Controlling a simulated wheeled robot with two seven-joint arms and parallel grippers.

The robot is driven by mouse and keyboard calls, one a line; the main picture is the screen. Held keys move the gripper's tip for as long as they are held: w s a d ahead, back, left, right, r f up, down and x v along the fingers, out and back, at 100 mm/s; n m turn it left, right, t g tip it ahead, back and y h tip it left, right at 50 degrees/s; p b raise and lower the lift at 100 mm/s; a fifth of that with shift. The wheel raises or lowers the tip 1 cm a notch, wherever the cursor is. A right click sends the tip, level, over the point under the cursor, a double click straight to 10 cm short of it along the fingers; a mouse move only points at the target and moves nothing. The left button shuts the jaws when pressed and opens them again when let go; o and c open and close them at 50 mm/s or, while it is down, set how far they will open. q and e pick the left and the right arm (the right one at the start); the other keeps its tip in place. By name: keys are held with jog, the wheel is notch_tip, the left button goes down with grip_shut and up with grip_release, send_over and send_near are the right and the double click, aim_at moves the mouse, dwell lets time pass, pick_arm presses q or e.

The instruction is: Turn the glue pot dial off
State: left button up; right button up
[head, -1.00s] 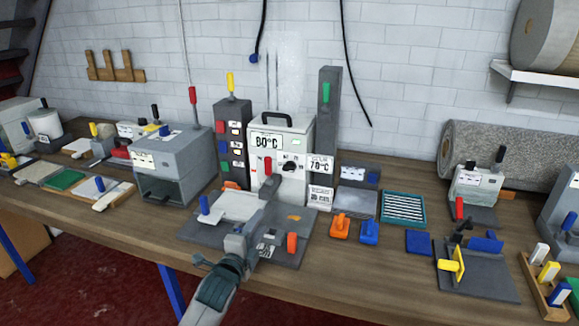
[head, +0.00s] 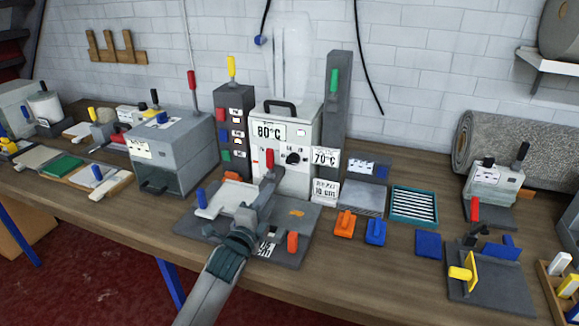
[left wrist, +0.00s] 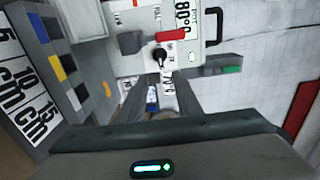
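The glue pot (head: 303,130) is a pale grey-white box with a black top handle and an "80°C" plate. Its black round dial (head: 293,158) sits on the front, beside a red lever (head: 269,159). The left wrist view shows the dial (left wrist: 160,57) just beyond my fingers and the red lever (left wrist: 171,35) next to it. I cannot read the dial's setting. My left gripper (head: 272,180) is in front of the pot's lower face, below the dial. In the left wrist view its two fingers (left wrist: 160,98) stand apart with nothing clearly held between them. My right gripper is not in view.
A dark post (head: 333,110) with a green handle and a "70°C" sign (head: 325,157) stand right of the pot. A dark column (head: 229,95) with coloured tabs stands left. A grey plate (head: 300,218) with a white tray lies below my arm. Orange (head: 345,222) and blue (head: 375,232) tools lie right.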

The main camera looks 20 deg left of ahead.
aim_at(291, 163)
pick_arm(q)
jog(key=w+p, duration=0.1)
jog(key=w, duration=0.4)
jog(key=w+p, duration=0.2)
jog(key=w, duration=0.4)
jog(key=w+p, duration=0.1)
jog(key=w, duration=0.5)
jog(key=shift+w+d, duration=0.25)
jog(key=shift+d, duration=0.05)
grip_shut()
